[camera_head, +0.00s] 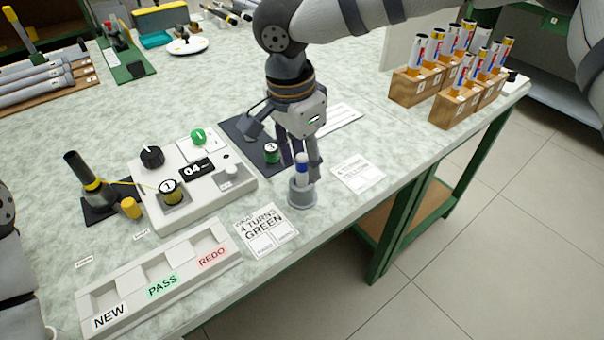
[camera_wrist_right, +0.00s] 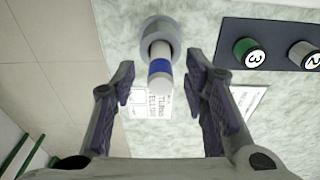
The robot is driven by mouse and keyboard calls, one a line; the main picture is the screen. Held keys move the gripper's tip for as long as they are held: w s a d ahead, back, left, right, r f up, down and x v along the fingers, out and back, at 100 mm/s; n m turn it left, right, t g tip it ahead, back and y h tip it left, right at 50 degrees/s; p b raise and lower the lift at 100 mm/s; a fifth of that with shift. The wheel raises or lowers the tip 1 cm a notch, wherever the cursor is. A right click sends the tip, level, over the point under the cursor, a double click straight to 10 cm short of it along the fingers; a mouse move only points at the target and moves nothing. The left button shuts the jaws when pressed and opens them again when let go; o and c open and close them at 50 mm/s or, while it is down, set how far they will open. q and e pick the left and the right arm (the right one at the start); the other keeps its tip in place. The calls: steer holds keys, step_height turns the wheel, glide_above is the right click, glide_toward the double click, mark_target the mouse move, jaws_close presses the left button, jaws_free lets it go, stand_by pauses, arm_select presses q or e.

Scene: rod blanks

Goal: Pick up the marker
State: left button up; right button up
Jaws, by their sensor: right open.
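A white marker with a blue band (camera_head: 302,172) stands upright in a small grey round holder (camera_head: 302,196) near the table's front edge. In the right wrist view the marker (camera_wrist_right: 160,68) points toward the camera from its holder (camera_wrist_right: 159,28). My right gripper (camera_head: 301,165) is open above the holder, one finger on each side of the marker. In the wrist view the gripper (camera_wrist_right: 160,72) shows a gap between each finger and the marker. The gripper partly hides the marker in the head view. My left gripper is out of view.
A white device (camera_head: 215,194) with knobs and an "04" display stands left of the holder. A NEW/PASS/REDO tray (camera_head: 130,262) lies at front left. A "4 TURNS GREEN" card (camera_head: 264,229) lies beside the holder. Wooden blocks (camera_head: 452,108) hold several pens at right.

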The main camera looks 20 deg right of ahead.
jaws_close()
steer(key=shift+r, duration=0.15)
